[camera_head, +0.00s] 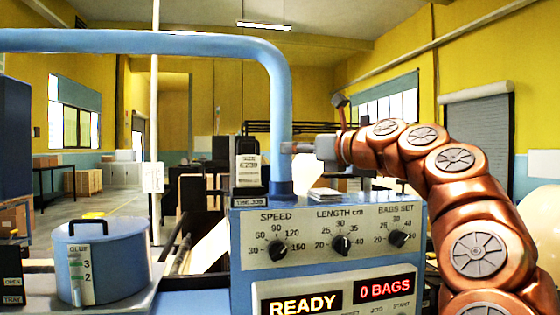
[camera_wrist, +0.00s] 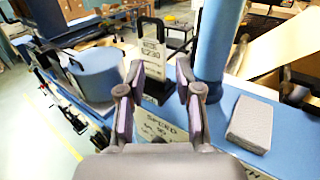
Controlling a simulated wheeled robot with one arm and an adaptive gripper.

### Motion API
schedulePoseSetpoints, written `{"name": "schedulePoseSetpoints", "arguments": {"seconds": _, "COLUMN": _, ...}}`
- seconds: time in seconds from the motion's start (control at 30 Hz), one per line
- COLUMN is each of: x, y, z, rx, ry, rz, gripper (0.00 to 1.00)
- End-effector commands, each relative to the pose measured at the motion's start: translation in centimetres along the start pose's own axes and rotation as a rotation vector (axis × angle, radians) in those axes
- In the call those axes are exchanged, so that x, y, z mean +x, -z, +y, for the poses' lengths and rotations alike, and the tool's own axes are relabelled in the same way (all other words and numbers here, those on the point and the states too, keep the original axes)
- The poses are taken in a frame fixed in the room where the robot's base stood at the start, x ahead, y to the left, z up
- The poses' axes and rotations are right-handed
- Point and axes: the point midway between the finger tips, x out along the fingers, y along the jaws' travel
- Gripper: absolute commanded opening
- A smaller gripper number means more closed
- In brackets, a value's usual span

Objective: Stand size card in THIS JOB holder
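A pale size card (camera_head: 247,170) with dark print stands upright in a black holder (camera_head: 250,190) on top of the blue machine. The holder's front label reads THIS JOB. In the wrist view the card (camera_wrist: 152,55) shows beyond and between my fingertips, with the black holder (camera_wrist: 158,92) around its base. My gripper (camera_head: 289,147) is to the right of the card and a little higher, beside the blue upright pipe. In the wrist view my gripper (camera_wrist: 160,68) is open, with nothing visible held between its fingers.
A blue pipe (camera_head: 279,120) rises close beside my gripper. A pale flat block or stack (camera_head: 325,194) lies on the machine top, right of the pipe. A blue glue pot (camera_head: 103,260) with a black handle stands at left. The control panel (camera_head: 330,240) reads READY and 0 BAGS.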

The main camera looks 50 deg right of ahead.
Motion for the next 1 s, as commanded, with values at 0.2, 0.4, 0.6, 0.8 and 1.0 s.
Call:
{"name": "schedulePoseSetpoints", "arguments": {"seconds": 0.2, "x": -0.3, "y": 0.0, "z": 0.0, "rx": 0.000, "ry": 0.001, "rz": 0.000, "gripper": 0.34}}
{"name": "schedulePoseSetpoints", "arguments": {"seconds": 0.4, "x": 0.7, "y": 0.5, "z": 1.5, "rx": -0.047, "ry": -0.027, "rz": 0.024, "gripper": 0.34}}
{"name": "schedulePoseSetpoints", "arguments": {"seconds": 0.6, "x": 5.0, "y": 4.8, "z": 10.3, "rx": -0.339, "ry": -0.205, "rz": 0.151, "gripper": 0.34}}
{"name": "schedulePoseSetpoints", "arguments": {"seconds": 0.8, "x": 7.5, "y": 13.1, "z": 22.2, "rx": -0.780, "ry": -0.499, "rz": 0.282, "gripper": 0.34}}
{"name": "schedulePoseSetpoints", "arguments": {"seconds": 1.0, "x": 5.5, "y": 23.1, "z": 31.8, "rx": -1.225, "ry": -0.849, "rz": 0.349, "gripper": 0.34}}
